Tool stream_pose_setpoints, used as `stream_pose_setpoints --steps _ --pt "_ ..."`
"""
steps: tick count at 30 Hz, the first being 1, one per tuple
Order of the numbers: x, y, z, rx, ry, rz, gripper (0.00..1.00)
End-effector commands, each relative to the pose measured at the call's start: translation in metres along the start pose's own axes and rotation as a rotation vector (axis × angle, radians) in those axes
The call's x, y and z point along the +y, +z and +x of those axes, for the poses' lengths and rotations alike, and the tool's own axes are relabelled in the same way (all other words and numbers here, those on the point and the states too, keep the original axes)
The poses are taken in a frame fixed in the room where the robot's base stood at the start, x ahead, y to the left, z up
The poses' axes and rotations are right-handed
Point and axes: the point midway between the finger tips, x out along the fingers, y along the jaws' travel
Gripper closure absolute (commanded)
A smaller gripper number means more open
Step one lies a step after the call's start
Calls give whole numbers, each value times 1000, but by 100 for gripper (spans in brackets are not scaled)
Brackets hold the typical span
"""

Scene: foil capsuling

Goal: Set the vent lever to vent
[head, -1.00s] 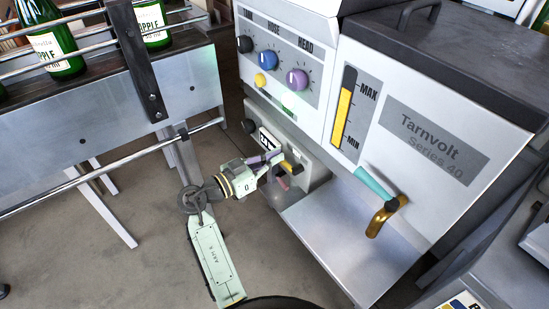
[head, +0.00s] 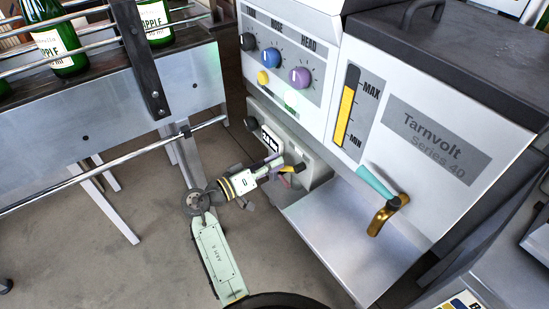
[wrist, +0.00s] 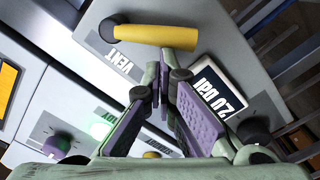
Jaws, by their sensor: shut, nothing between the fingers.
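The vent lever (wrist: 155,36) is a yellow bar on a dark round pivot at its left end, lying nearly level across the top of the wrist view. A "VENT" label (wrist: 121,60) shows upside down beside the pivot. In the head view the lever (head: 289,170) is small and partly hidden by my gripper (head: 277,164). In the wrist view my gripper (wrist: 164,82) is shut and empty, its tips just below the lever's middle and right part. I cannot tell whether they touch it.
A display (wrist: 219,87) and a dark knob (wrist: 253,131) sit right of the fingers in the wrist view. A tap with a teal handle (head: 375,183) stands out above a metal shelf (head: 345,230). A bottle conveyor (head: 110,95) stands on the left.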

Motion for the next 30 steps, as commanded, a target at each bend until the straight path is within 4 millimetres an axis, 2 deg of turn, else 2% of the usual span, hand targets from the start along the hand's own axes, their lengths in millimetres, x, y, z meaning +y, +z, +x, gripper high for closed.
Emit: stream_pose_setpoints --steps 12,21,30 --pt "-8 19 0 -3 -1 -392 100" --pt "-11 32 1 -3 -3 -612 100" --pt "-12 39 0 -2 -4 -618 100"
